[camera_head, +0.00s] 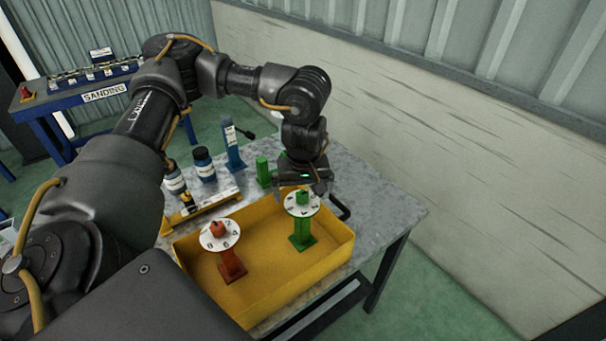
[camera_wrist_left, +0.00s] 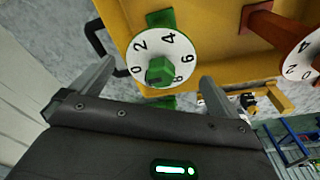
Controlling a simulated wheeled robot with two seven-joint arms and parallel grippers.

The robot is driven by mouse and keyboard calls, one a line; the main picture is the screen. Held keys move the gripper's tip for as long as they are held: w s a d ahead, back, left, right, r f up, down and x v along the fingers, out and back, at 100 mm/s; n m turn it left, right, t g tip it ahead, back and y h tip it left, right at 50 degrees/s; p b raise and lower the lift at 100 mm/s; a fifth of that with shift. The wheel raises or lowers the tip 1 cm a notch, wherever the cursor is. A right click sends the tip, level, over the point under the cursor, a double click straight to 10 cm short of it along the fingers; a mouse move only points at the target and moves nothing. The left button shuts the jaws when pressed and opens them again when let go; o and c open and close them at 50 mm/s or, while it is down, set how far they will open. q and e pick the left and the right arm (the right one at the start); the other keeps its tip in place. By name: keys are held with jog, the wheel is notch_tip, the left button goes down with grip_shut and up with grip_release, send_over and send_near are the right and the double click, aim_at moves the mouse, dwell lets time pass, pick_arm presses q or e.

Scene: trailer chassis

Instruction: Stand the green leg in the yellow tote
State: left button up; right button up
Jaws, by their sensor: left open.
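The green leg (camera_head: 303,228) stands upright inside the yellow tote (camera_head: 270,297), in its right part. A white numbered disc with a green knob tops it. The left wrist view shows the disc (camera_wrist_left: 178,60) and knob (camera_wrist_left: 160,70) from above. My left gripper (camera_head: 305,188) is over the leg's top. Its jaws (camera_wrist_left: 158,72) are open, one finger on each side of the knob and apart from it. The gripper partly hides the far side of the leg's top in the head view. My right gripper is not in view.
A red leg (camera_head: 232,265) with a similar disc stands in the tote's left part. Behind the tote are a green block (camera_head: 263,171), a blue stand (camera_head: 232,148), dark bottles (camera_head: 204,164) and a yellow rack (camera_head: 208,208). The metal table (camera_head: 385,208) is bare at right.

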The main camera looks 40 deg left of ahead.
pick_arm(q)
notch_tip(320, 180, up, 10)
jog(key=s+d+b, duration=0.1)
jog(key=shift+r, duration=0.25)
dwell(0.5)
